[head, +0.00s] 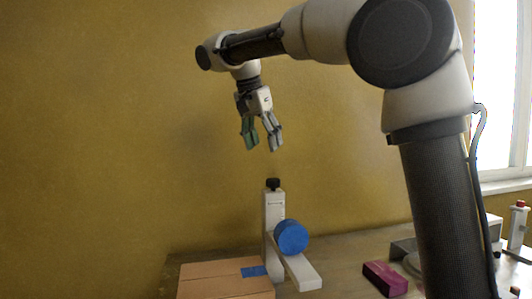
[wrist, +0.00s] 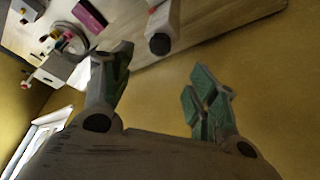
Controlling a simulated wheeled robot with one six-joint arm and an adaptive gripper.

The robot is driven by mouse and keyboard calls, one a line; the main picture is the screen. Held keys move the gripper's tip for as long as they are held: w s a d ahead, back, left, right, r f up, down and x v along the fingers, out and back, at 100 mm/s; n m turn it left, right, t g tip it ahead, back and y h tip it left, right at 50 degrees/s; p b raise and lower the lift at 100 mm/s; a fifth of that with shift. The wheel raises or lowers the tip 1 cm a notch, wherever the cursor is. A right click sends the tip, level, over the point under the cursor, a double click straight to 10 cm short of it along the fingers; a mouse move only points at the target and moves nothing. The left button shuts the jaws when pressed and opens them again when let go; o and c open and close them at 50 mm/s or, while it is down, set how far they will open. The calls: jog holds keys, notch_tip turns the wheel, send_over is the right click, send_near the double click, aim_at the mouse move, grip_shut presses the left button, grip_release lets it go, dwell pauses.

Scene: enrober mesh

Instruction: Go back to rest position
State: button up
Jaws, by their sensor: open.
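My gripper (head: 262,146) hangs from the arm in the head view, fingers pointing down, open with nothing between them. It is in the air above a white upright stand (head: 273,220) with a black knob on top, clear of it. In the wrist view, the two green-padded fingers (wrist: 160,88) are spread apart. The stand's dark knob (wrist: 160,44) shows beyond them.
A blue round piece (head: 291,237) sits against the stand. A pinkish-brown box (head: 225,281) with a blue patch lies at the left, and a magenta block (head: 385,279) lies on the wooden table (head: 345,262). A window (head: 500,90) is at the right.

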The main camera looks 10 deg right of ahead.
dwell(0.3)
jog(key=s+d+f+n+y, duration=0.2)
jog(key=s+d+f+n, duration=0.45)
jog(key=s+d, duration=0.85)
jog(key=s+d+f+n+t+y, duration=0.1)
jog(key=s+d+f+n, duration=0.2)
jog(key=s+f, duration=1)
jog(key=shift+s+d+f, duration=0.35)
jog(key=shift+s+f, duration=0.05)
jog(key=shift+f, duration=0.55)
